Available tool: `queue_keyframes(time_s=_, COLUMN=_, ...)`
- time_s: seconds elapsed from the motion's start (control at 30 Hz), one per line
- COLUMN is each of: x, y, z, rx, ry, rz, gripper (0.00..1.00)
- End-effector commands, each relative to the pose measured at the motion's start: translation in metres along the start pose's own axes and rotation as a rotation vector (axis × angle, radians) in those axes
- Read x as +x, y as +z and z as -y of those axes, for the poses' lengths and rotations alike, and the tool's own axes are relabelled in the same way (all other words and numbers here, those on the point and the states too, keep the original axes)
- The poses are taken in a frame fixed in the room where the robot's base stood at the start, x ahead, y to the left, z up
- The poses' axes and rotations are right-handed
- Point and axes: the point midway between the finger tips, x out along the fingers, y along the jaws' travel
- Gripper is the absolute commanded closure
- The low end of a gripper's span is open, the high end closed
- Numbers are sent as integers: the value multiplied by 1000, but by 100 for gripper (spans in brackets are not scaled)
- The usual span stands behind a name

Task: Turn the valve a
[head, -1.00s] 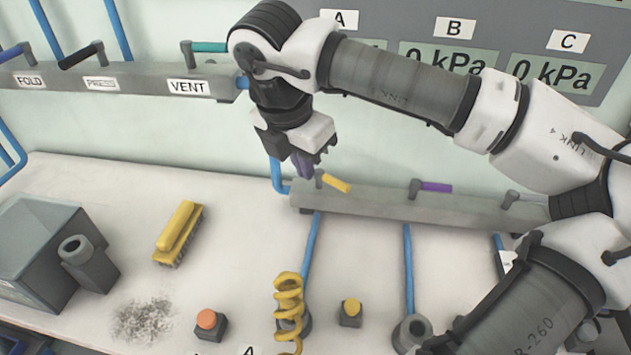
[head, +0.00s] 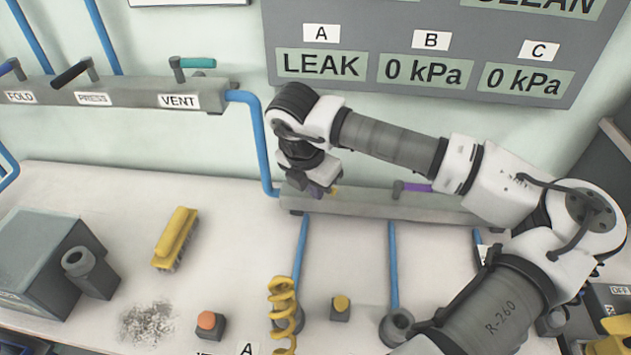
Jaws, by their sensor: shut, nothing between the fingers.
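A grey manifold bar (head: 365,203) with lever valves runs along the back of the bench. The valve with the yellow handle (head: 335,190), at its left end and above the yellow coiled hose (head: 284,305) and a front label A (head: 247,349), appears to be valve a. My gripper (head: 322,192), with purplish fingers, is shut and empty at this handle and hides most of it. I cannot tell whether it touches the handle. The purple-handled valve (head: 415,187) is to the right, partly behind my arm. The panel display under A (head: 320,65) reads LEAK.
Displays B (head: 426,71) and C (head: 524,80) read 0 kPa. An upper-left bar (head: 140,92) carries more levers, including VENT. A yellow brush (head: 175,238), grey box (head: 45,255) and orange button (head: 208,322) stand on the bench. Bare bench lies left of the manifold.

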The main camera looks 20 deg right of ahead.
Motion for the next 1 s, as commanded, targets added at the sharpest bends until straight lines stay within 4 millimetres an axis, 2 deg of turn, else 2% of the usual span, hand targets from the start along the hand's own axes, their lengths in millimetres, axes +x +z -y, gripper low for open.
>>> queue_keyframes(time_s=0.37, x=1, y=0, z=0, rx=-5, ry=1, rz=0, gripper=100)
queue_keyframes(time_s=1.0, x=4, y=5, z=3, rx=-111, ry=29, rz=0, gripper=100)
